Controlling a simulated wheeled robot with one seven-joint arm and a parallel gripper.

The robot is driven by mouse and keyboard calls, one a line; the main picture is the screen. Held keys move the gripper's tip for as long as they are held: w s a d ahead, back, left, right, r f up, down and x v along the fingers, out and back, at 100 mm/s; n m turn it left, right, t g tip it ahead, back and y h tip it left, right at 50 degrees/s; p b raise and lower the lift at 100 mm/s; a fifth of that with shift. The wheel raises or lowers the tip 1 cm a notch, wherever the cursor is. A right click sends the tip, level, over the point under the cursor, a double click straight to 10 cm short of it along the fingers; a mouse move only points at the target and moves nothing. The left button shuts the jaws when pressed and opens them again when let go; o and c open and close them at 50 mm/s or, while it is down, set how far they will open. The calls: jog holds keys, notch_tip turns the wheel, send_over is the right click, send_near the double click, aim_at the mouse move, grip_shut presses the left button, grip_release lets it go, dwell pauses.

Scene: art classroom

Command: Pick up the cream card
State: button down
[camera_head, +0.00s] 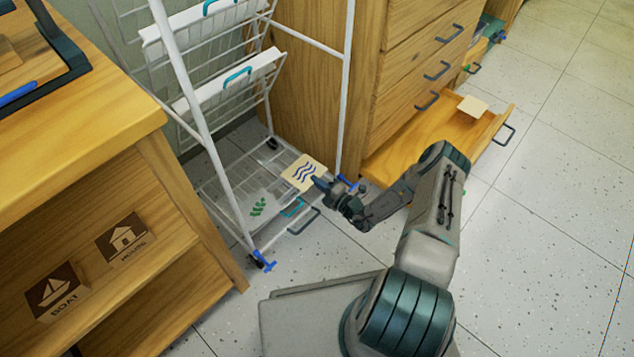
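A cream card with dark blue wavy lines (301,172) is at the bottom rack of the white wire stand. My gripper (320,184) reaches in from the right, its tip at the card's lower right edge. I cannot tell whether it touches or grips the card, since the fingers are small and dark here. A second, plain cream card (473,107) lies in the open bottom drawer (418,139) of the wooden cabinet, away from my gripper.
The wire stand's upright (193,103) rises left of my gripper. A white card with a green leaf (257,207) lies on the bottom rack. A wooden shelf unit (140,180) stands at left. Open tiled floor (545,235) lies to the right.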

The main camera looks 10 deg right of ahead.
jog(key=s+d+r+p, duration=0.5)
jog(key=s+d, duration=0.3)
jog(key=s, duration=0.3)
jog(key=shift+s+d, duration=0.1)
